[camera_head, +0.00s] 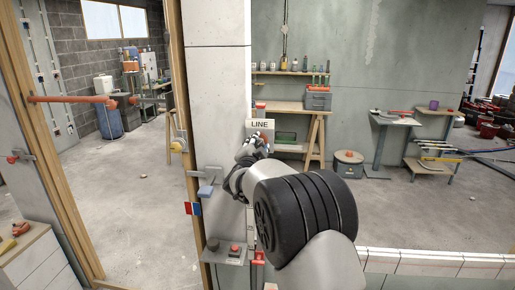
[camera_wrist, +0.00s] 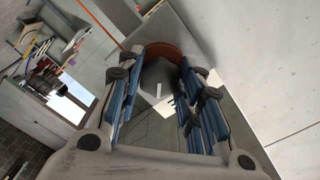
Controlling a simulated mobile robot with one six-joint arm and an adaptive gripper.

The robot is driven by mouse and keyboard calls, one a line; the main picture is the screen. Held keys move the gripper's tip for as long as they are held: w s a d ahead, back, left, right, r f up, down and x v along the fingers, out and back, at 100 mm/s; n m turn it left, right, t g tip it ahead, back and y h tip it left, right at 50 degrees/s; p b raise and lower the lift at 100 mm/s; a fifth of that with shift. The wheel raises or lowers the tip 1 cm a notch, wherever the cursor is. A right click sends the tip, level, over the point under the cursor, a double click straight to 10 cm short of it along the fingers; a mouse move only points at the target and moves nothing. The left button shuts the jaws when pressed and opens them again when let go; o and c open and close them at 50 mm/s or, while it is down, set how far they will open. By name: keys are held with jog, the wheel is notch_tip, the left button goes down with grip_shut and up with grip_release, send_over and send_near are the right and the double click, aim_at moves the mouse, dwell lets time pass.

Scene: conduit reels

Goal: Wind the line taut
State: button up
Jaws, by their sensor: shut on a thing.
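My gripper (camera_wrist: 158,68) has its two blue-padded fingers on either side of a dark grey round knob (camera_wrist: 158,80) with a white mark, and is shut on it. A brown-orange curved band (camera_wrist: 165,50), probably part of the reel, shows just beyond the knob. A thin orange line (camera_wrist: 97,24) runs taut-looking from the upper left towards it; I cannot tell its tension. In the head view my gripper (camera_head: 258,141) is at the wall below a LINE sign (camera_head: 260,124). My arm hides most of the reel there.
A panel with a red button (camera_head: 235,249) stands below my arm. A red and blue tag (camera_head: 192,208) hangs on the wall's left edge. A wooden door frame (camera_head: 183,100) and an orange bar (camera_head: 75,100) are at left. A low white tiled ledge (camera_head: 430,264) runs at lower right.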

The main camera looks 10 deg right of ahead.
jog(key=m, duration=1.1)
jog(key=shift+m, duration=0.4)
jog(key=m, duration=0.5)
jog(key=shift+r+y, duration=0.1)
jog(key=shift+y, duration=0.2)
jog(key=m, duration=0.5)
jog(key=shift+m, duration=0.4)
jog(key=o, duration=1.1)
jog(key=shift+c, duration=0.2)
jog(key=shift+s, duration=0.15)
